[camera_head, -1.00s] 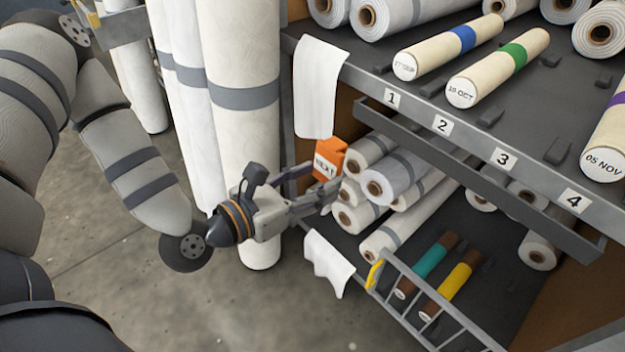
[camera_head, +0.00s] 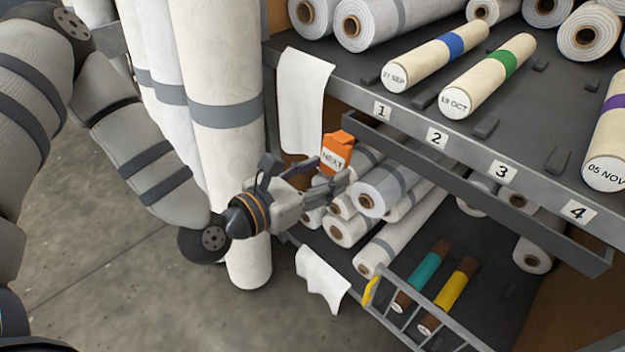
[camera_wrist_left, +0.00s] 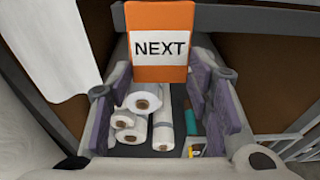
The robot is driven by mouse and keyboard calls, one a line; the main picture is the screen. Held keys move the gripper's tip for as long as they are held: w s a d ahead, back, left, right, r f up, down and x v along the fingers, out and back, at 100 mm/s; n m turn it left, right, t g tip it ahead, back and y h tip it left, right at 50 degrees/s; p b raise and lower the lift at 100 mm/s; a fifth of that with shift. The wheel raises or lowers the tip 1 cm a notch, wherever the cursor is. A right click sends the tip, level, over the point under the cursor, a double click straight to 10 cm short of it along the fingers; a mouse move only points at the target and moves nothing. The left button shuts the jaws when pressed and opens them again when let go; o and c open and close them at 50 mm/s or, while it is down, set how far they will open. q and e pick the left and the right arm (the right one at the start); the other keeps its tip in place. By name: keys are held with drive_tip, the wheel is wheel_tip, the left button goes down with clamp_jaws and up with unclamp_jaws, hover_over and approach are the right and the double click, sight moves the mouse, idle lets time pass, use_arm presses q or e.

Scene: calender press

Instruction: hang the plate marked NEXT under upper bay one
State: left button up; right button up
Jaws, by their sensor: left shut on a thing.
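The orange plate marked NEXT (camera_head: 337,152) is held by my left gripper (camera_head: 335,178), which is shut on it. In the left wrist view the plate (camera_wrist_left: 158,42) stands upright between the fingers, its white label facing the camera. In the head view it is just left of and below the number 1 label (camera_head: 382,111) on the upper shelf's front edge, near the rail (camera_head: 480,180) below that edge. I cannot tell whether plate and rail touch. Upper bay one holds a cream roll with a blue band (camera_head: 434,58). My right gripper does not show.
A white sheet (camera_head: 303,100) hangs over the upper shelf's left end, close to the plate. White rolls (camera_head: 383,190) lie on the lower shelf behind the gripper. A grey barred gate (camera_head: 425,310) with a yellow handle stands lower right. Tall white rolls (camera_head: 215,60) stand at left.

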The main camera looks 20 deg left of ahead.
use_arm(q)
drive_tip(key=shift+r+b+x, duration=0.2)
drive_tip(key=shift+x, duration=0.8)
drive_tip(key=shift+r+b+x, duration=0.2)
drive_tip(key=shift+x, duration=0.85)
drive_tip(key=shift+r+b+x, duration=0.2)
drive_tip(key=shift+x, duration=0.8)
drive_tip(key=shift+w+d+f+b, duration=0.2)
drive_tip(key=shift+w+f+b, duration=0.1)
drive_tip(key=shift+w+f, duration=0.2)
drive_tip(key=shift+w+d+f+b, duration=0.15)
drive_tip(key=shift+w+f+b, duration=0.2)
drive_tip(key=shift+w, duration=0.2)
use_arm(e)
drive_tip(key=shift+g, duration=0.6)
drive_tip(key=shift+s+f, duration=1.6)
use_arm(q)
drive_tip(key=o, duration=1.2)
